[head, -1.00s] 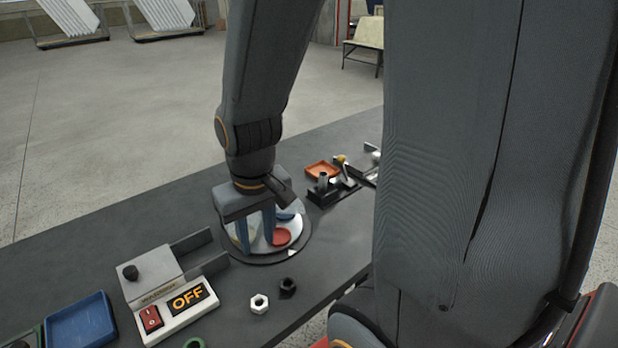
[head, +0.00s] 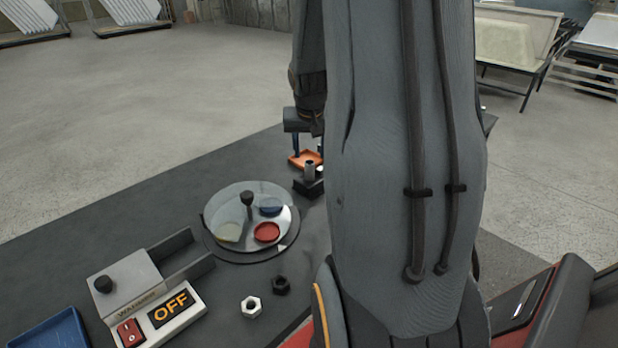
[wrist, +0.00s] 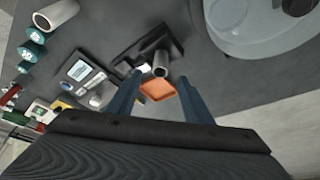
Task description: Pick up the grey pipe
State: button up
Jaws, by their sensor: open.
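A short grey pipe (head: 310,168) stands upright at a black block (head: 305,187), partly cut off by my arm in the head view. In the wrist view a grey cylinder (wrist: 161,64) stands at the black block (wrist: 150,43), just beyond my fingertips. Another grey cylinder (wrist: 57,13) shows at the upper left there; I cannot tell which is the task's pipe. My gripper (wrist: 159,78) is open and empty, its two blue fingers spread with the orange tray (wrist: 158,90) showing between them. In the head view my gripper (head: 308,153) is above and behind the block.
A round turntable (head: 215,240) with coloured discs and a black knob stands left of the block. A switch box reading OFF (head: 130,283), a white nut (head: 251,307), a black nut (head: 281,285) and a blue tray (head: 50,335) are nearer. Green-capped items (wrist: 35,35) stand at the wrist view's left.

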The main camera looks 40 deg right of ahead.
aim_at(309, 163)
jog(key=shift+p+x, duration=0.5)
jog(key=shift+x, duration=3.4)
jog(key=shift+w, duration=0.1)
jog(key=c, duration=1.1)
